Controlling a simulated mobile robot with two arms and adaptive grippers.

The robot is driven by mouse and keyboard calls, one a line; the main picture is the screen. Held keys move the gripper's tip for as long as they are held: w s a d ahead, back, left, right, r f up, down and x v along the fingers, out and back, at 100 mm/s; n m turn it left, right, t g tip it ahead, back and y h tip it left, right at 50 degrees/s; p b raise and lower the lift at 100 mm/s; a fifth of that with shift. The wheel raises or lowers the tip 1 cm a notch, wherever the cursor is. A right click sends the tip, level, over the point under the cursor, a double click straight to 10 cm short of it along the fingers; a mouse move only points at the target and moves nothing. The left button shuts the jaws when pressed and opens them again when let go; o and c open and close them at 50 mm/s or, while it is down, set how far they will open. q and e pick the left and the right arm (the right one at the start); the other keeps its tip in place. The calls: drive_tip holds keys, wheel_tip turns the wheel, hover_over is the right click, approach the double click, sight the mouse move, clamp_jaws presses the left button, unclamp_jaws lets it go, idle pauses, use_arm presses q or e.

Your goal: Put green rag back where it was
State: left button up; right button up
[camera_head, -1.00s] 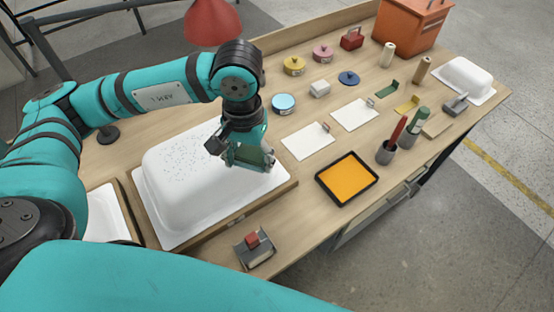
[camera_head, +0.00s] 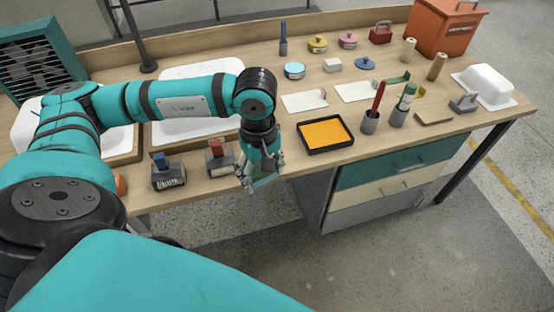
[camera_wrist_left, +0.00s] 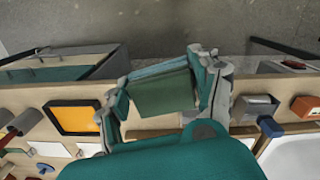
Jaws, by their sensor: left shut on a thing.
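The green rag (camera_wrist_left: 165,92) is a flat dark green piece between the fingers of my left gripper (camera_wrist_left: 162,98) in the left wrist view. In the head view, my left gripper (camera_head: 260,176) hangs pointing down at the front edge of the workbench, just right of the red-handled tool. It is shut on the rag (camera_head: 267,181), which shows only in part between the fingers. The gripper and rag appear apart from the things on the bench. My right gripper is not in view.
The workbench (camera_head: 222,186) carries a black tray with orange inside (camera_head: 325,133), a red-handled tool (camera_head: 219,160), a blue-handled brush (camera_head: 170,172) and white tub shells (camera_head: 180,130). Grey cups with a red tool (camera_head: 370,122) stand right. Drawers (camera_head: 390,188) sit below; open floor lies in front.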

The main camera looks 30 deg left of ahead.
use_arm(q)
drive_tip(key=a+f+n+b, duration=0.3)
drive_tip(key=a+f+n, duration=0.35)
drive_tip(key=n, duration=0.25)
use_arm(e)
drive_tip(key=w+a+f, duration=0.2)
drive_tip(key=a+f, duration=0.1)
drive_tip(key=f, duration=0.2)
use_arm(q)
drive_tip(key=shift+n, duration=0.8)
drive_tip(key=w+p, duration=0.1)
drive_tip(key=w, duration=0.3)
drive_tip(key=w+f+p, duration=0.1)
drive_tip(key=w, duration=0.4)
drive_tip(key=w+f+p, duration=0.1)
drive_tip(key=w, duration=0.4)
drive_tip(key=shift+w+f, duration=0.1)
drive_tip(key=shift+w, duration=0.8)
wheel_tip(320, 180, down, 3)
drive_tip(key=shift+s+r+p, duration=0.15)
drive_tip(key=shift+p, duration=0.45)
drive_tip(key=shift+f, duration=0.45)
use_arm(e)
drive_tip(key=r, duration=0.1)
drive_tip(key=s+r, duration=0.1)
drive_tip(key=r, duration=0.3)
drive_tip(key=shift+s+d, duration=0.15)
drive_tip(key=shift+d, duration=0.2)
